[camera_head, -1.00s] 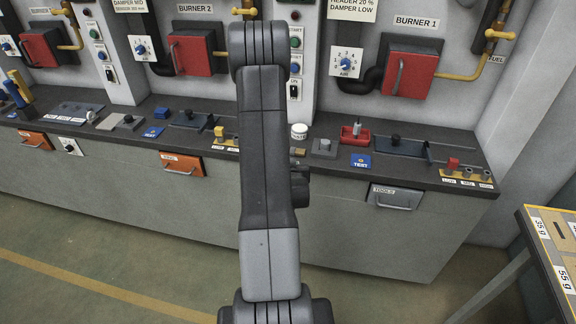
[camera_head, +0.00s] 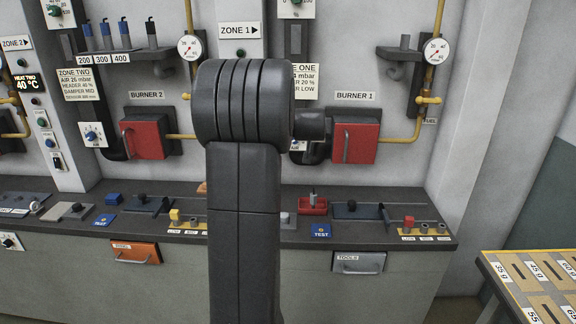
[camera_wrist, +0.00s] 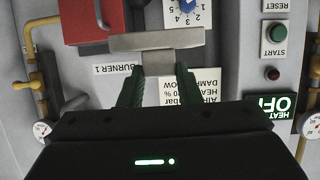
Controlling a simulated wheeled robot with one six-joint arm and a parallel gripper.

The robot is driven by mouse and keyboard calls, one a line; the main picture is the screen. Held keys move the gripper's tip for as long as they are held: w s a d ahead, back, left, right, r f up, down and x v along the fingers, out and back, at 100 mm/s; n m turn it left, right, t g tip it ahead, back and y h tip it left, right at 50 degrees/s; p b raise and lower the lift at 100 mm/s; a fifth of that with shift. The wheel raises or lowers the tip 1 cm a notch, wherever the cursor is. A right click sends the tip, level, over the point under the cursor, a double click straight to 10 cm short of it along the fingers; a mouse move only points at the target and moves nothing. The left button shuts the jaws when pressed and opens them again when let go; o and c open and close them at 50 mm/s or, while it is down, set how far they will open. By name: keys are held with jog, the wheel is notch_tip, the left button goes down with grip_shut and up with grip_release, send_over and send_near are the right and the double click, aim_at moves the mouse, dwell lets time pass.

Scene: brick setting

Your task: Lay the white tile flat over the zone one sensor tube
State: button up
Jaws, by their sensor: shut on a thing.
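In the wrist view my gripper (camera_wrist: 158,86) is shut on a pale grey, T-shaped piece (camera_wrist: 157,40), a flat bar seen edge-on with a short stem between the fingers. It may be the white tile; its broad face is not visible. It is held up in front of the wall near burner 1. In the head view my arm hides the gripper and the piece. A short grey upright tube (camera_head: 405,42) stands on a dark wall ledge at the right; I cannot tell whether it is the zone one sensor tube. The ZONE 1 sign (camera_head: 239,30) is above my arm.
Burner 1's red door (camera_head: 354,143) and a yellow fuel pipe (camera_head: 436,75) are on the wall at the right. The counter (camera_head: 440,240) below carries a red tray (camera_head: 313,206) and small blocks. A weight table (camera_head: 490,262) stands at front right.

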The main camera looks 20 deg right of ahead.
jog(key=s+d+r+m+h, duration=0.1)
jog(key=s+d+r, duration=0.3)
jog(key=r, duration=0.5)
jog(key=s+d+r+m+h, duration=0.1)
jog(key=s+d+r, duration=0.3)
jog(key=r, duration=0.6)
jog(key=s+r+m+g+h, duration=0.2)
jog(key=s+r, duration=1.4)
jog(key=shift+a, duration=0.25)
